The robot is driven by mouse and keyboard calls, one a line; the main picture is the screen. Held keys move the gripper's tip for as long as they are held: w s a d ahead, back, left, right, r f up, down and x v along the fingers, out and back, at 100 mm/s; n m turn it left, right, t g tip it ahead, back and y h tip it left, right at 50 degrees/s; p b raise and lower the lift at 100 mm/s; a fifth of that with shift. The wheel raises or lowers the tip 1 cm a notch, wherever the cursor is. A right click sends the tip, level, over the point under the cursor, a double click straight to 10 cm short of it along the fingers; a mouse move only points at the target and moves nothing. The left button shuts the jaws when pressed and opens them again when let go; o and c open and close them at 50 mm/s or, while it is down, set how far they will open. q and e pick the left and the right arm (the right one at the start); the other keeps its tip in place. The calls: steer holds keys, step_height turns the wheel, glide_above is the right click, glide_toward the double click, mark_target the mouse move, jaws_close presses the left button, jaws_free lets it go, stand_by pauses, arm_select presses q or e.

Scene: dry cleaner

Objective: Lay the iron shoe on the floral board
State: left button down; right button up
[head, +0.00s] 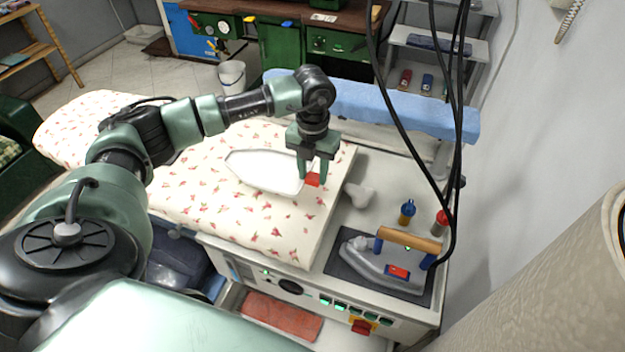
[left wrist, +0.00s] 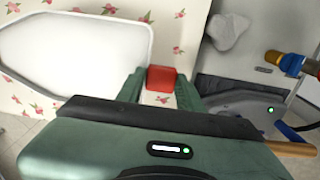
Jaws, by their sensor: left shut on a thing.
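The iron shoe (head: 262,172) is a white, iron-shaped plate with a grey rim and a red tab at its right end. It is over the floral board (head: 205,205), a cream padded surface with red flowers. My left gripper (head: 314,178) points down at the shoe's right end, shut on the red tab; the tab also shows between the fingers in the left wrist view (left wrist: 161,79). The shoe looks flat, on or just above the cloth; I cannot tell whether it touches. My right gripper is not in view.
A grey iron (head: 372,268) with a wooden handle stands on a dark mat at the right, with black cables hanging above. The board's left part is clear.

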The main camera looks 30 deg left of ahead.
arm_select(q)
steer(key=shift+f+p, duration=0.45)
steer(key=shift+f, duration=1.85)
steer(key=c, duration=0.9)
jaws_free()
step_height(320, 180, up, 11)
steer(key=b, duration=0.3)
steer(key=shift+r+b, duration=0.3)
steer(key=shift+r, duration=0.25)
